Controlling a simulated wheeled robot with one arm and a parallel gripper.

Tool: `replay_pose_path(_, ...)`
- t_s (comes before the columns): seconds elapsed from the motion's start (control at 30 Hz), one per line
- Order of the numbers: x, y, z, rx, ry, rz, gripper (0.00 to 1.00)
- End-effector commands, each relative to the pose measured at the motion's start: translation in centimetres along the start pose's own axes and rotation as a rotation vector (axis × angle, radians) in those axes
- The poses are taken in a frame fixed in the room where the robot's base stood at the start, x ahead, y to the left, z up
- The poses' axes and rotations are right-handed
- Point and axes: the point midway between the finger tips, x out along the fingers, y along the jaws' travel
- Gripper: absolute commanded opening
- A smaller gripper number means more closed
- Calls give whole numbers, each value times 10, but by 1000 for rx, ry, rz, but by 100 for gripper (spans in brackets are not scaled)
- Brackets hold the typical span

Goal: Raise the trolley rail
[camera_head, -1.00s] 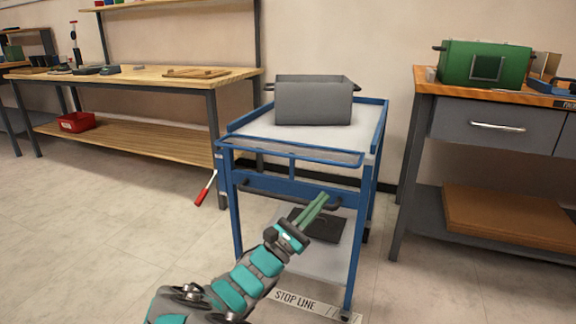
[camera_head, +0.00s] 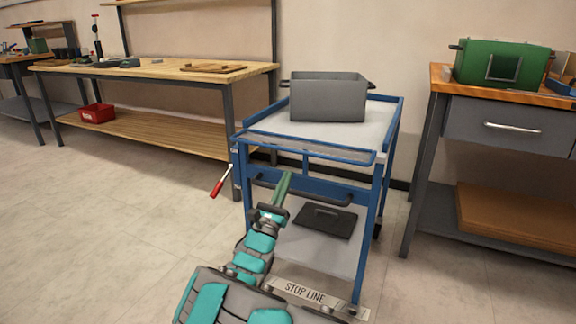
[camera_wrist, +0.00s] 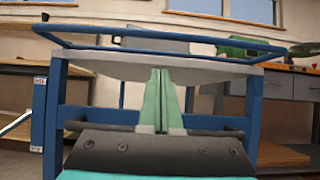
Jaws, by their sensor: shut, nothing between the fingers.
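The blue trolley (camera_head: 370,205) stands in front of me. Its blue front rail (camera_head: 310,150) runs along the near edge of the light grey top; in the wrist view the rail (camera_wrist: 175,39) crosses above my fingers. A dark handle bar (camera_head: 325,197) runs across the trolley's front below the rail. My gripper (camera_head: 284,180) has green fingers, shut and empty, pointing at the trolley front at about the bar's height. In the wrist view the gripper (camera_wrist: 160,78) lies below the rail, in front of the top's edge. I cannot tell whether it touches the bar.
A grey bin (camera_head: 328,98) stands on the trolley top. A red-handled lever (camera_head: 221,181) sticks out at its left. A black case (camera_head: 318,221) lies on the lower shelf. Workbenches stand left (camera_head: 160,80) and right (camera_head: 437,88). A "STOP LINE" strip (camera_head: 305,292) marks the floor.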

Motion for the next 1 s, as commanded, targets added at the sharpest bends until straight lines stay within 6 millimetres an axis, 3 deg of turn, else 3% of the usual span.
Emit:
replay_pose_path(0.1, 16, -1, 11, 3, -1, -3, 0)
replay_pose_path(0.33, 31, 0, 25, -1, 2, 0, 0)
replay_pose_path(0.8, 34, 0, 28, -1, 3, -1, 0)
replay_pose_path(1.0, 48, 2, 27, -1, 33, -4, 0)
